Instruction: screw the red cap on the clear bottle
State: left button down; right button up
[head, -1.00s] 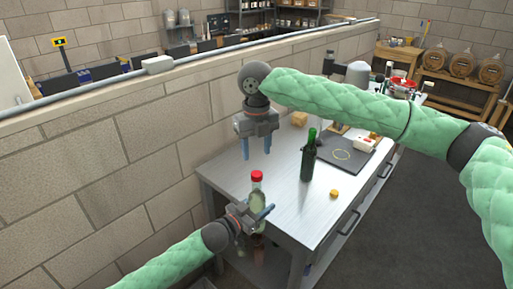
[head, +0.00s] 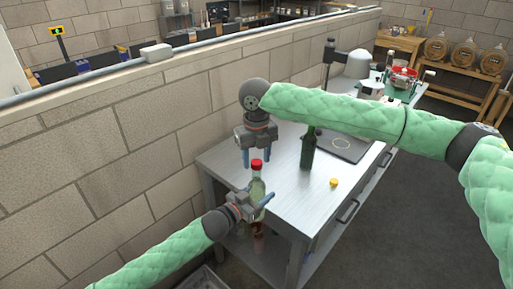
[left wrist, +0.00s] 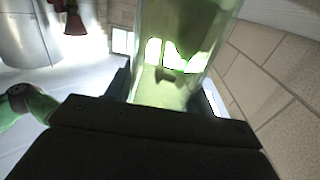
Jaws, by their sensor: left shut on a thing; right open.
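The clear bottle (head: 257,188) stands upright at the near left end of the steel table, with the red cap (head: 257,165) on its mouth. I cannot tell whether the cap is threaded. My left gripper (head: 264,201) is shut on the bottle's body from the left. In the left wrist view the bottle's pale green glass (left wrist: 185,45) rises between the fingers of my left gripper (left wrist: 170,95). My right gripper (head: 259,158) points down, open, directly over the bottle. Its fingertips are about level with the cap, one to each side; contact is not clear.
A dark green bottle (head: 308,150) stands right of the clear one, partly behind my right arm. A small yellow cap (head: 334,182) lies on the steel table (head: 290,198). A block wall (head: 110,150) runs close along the left. A dark mat (head: 345,147) lies farther back.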

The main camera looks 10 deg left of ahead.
jog(key=shift+f, duration=0.4)
jog(key=c, duration=1)
